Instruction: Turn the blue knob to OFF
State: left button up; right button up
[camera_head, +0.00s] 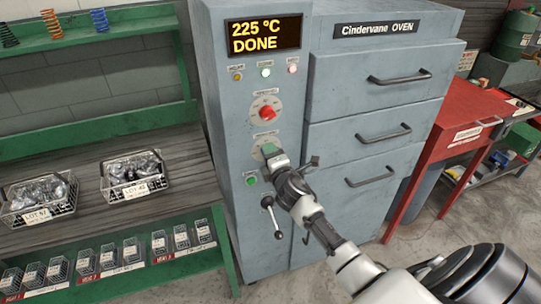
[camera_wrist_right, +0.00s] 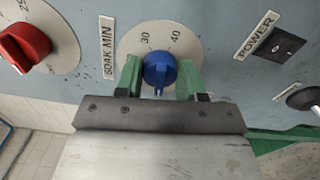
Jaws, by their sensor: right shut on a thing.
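The blue knob (camera_wrist_right: 159,68) sits on a pale round dial on the oven's front, beside a "SOAK MIN" label. In the right wrist view its ridge points down toward the gripper's palm. The marks 30 and 40 show above it; no OFF mark is visible, and the lower dial is hidden by the gripper. My right gripper (camera_wrist_right: 158,80) is shut on the knob, with one green finger on each side. In the head view my right gripper (camera_head: 270,152) covers the knob and part of its dial. My left gripper is not in view.
A red knob (camera_head: 267,113) on its own dial sits just above. The display (camera_head: 264,35) reads "225 °C DONE". A black lever (camera_head: 272,217) sticks out below. Drawers with handles (camera_head: 384,134) are to the right; wire baskets (camera_head: 134,174) stand on the left bench.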

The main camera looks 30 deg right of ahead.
dwell(0.5)
jog(key=o, duration=0.9)
jog(key=b+v, duration=0.1)
jog(key=v, duration=1)
jog(key=shift+w+f, duration=0.1)
